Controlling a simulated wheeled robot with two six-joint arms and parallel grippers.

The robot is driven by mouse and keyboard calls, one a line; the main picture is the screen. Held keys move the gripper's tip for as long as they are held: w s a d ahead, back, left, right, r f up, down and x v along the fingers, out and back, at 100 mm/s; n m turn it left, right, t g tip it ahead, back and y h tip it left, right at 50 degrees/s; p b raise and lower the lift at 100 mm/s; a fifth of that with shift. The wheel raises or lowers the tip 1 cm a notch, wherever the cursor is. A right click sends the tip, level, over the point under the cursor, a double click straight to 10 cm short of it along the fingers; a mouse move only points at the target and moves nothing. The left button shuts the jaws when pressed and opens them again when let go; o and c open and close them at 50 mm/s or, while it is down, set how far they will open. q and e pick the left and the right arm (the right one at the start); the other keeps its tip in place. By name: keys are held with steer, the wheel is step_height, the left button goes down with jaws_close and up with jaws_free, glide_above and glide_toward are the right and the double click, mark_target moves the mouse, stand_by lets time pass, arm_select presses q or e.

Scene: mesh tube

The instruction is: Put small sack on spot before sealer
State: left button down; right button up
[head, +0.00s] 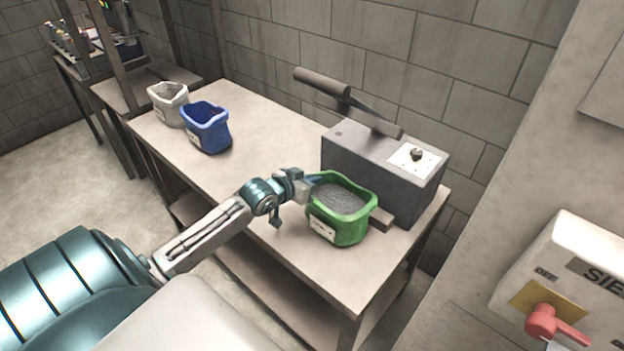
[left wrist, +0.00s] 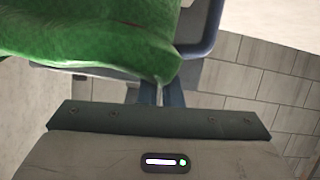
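A small green sack (head: 337,228), open at the top and filled with grey grains, is at the front of the sealer (head: 372,165) on the table. The sealer is a dark grey box with a raised lever arm. My left gripper (head: 312,181) is at the sack's left rim. In the left wrist view the green sack (left wrist: 95,35) fills the upper left, and the gripper's fingers (left wrist: 158,92) close together on its edge. Whether the sack's base touches the table is hard to tell. My right gripper is not in view.
A blue sack (head: 205,128) and a white sack (head: 168,104) stand at the table's far left. The table (head: 262,122) is clear between them and the sealer. A wall switch box (head: 572,275) with a red handle is at the lower right.

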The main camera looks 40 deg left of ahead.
arm_select(q)
steer(key=c, duration=1.5)
jaws_free()
steer(key=shift+r, duration=0.15)
steer(key=shift+c, duration=0.2)
steer(key=shift+s, duration=0.25)
steer(key=shift+s+a, duration=0.1)
steer(key=shift+s, duration=0.2)
steer(key=d+p+v, duration=0.1)
steer(key=p+v, duration=0.1)
steer(key=v, duration=0.7)
steer(key=shift+s+a+r, duration=0.3)
steer(key=shift+s+a, duration=0.05)
steer(key=shift+a, duration=0.05)
